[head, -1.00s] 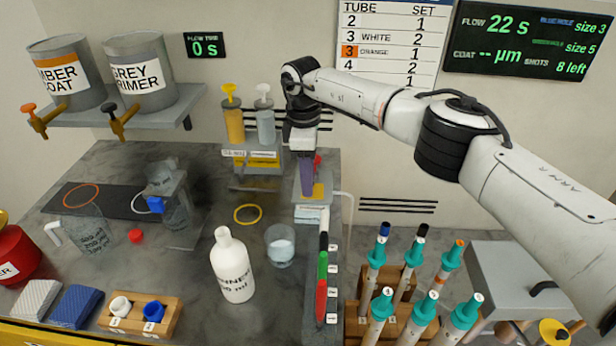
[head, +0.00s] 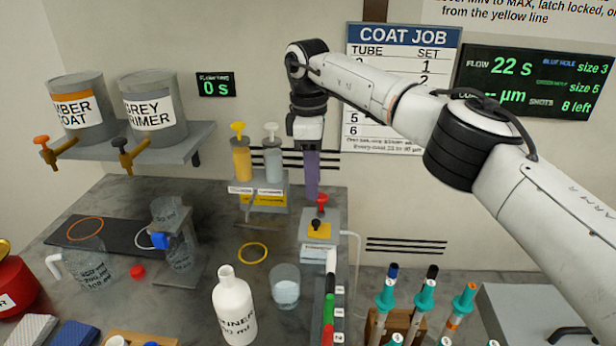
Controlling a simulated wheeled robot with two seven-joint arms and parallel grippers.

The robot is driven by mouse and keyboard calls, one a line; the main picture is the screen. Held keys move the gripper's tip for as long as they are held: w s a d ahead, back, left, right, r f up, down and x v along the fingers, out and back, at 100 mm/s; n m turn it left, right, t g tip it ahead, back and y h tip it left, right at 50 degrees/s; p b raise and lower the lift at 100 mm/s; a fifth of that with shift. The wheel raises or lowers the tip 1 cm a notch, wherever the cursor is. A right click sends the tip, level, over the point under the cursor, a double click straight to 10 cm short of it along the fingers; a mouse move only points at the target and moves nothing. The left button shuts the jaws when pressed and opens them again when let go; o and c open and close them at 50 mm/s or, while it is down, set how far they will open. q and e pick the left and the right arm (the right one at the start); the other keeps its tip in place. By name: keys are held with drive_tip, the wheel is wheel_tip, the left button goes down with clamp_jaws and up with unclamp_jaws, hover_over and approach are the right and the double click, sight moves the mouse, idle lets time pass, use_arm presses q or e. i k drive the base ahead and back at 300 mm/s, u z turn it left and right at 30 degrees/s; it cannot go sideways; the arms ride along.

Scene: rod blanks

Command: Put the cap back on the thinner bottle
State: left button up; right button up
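The thinner bottle (head: 234,312) is white and stands upright on the bench, its neck open with no cap on it. A small red cap (head: 137,271) lies on the bench to the left, apart from the bottle. My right gripper (head: 312,194) points down with purple fingers, just above and behind a small white box with a red knob (head: 321,203). It is seen edge-on, so the gap between its fingers and anything held there cannot be made out. My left gripper is not in view.
A glass cup (head: 285,287) stands right of the bottle. A yellow ring (head: 253,253) lies behind it. A clear jug (head: 90,268) and a stand with a clear beaker (head: 178,245) are at left.

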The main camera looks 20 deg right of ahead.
sight(232, 298)
drive_tip(key=k, duration=1.5)
